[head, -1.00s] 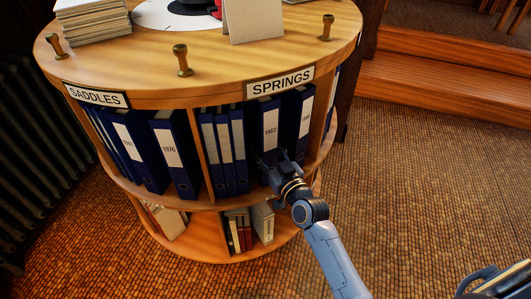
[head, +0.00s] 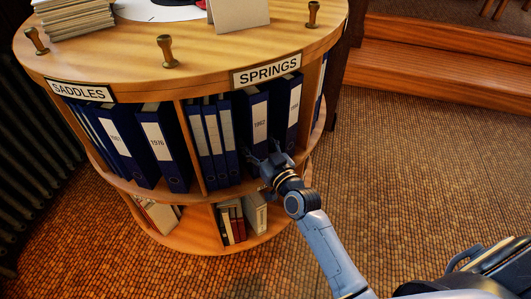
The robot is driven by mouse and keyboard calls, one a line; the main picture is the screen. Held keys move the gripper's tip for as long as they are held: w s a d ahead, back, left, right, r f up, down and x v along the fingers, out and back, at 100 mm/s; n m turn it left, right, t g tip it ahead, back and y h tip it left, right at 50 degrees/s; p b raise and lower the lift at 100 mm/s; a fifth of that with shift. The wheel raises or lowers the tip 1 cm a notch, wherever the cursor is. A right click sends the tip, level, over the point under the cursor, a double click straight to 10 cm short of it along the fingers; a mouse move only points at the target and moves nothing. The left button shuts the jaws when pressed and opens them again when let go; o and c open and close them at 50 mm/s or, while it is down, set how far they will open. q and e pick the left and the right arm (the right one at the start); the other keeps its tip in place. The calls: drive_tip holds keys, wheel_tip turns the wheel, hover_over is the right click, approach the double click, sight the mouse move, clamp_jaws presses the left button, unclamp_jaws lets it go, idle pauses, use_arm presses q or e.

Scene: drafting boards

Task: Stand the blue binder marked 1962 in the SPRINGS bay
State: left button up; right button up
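The blue binder marked 1962 (head: 259,121) stands upright on the upper shelf, in the bay under the SPRINGS sign (head: 267,70). It has a blue binder marked 1988 or similar (head: 293,102) on its right and several thinner blue binders (head: 213,145) on its left. My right gripper is not in view.
The SADDLES bay (head: 82,91), left of a wooden divider, holds leaning blue binders, one marked 1976 (head: 160,140). Stamps, papers and a blank card (head: 238,14) are on the round top. Books stand on the lower shelf. Carpet to the right is clear up to wooden steps.

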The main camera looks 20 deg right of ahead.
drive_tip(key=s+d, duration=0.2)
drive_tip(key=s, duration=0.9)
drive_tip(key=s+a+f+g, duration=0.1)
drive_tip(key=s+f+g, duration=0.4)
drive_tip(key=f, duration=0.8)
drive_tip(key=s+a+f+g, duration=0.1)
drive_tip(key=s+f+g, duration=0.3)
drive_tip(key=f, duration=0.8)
use_arm(q)
drive_tip(key=f, duration=0.1)
drive_tip(key=s+f, duration=0.1)
drive_tip(key=shift+s+f+p, duration=0.3)
drive_tip(key=shift+f+p, duration=0.05)
drive_tip(key=shift+p, duration=0.05)
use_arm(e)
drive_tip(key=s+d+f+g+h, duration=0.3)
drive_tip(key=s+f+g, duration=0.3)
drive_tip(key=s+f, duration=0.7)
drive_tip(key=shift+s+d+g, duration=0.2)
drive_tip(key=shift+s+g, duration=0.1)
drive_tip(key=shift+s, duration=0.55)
use_arm(q)
drive_tip(key=shift+s+a+f, duration=0.1)
drive_tip(key=shift+s+f, duration=0.05)
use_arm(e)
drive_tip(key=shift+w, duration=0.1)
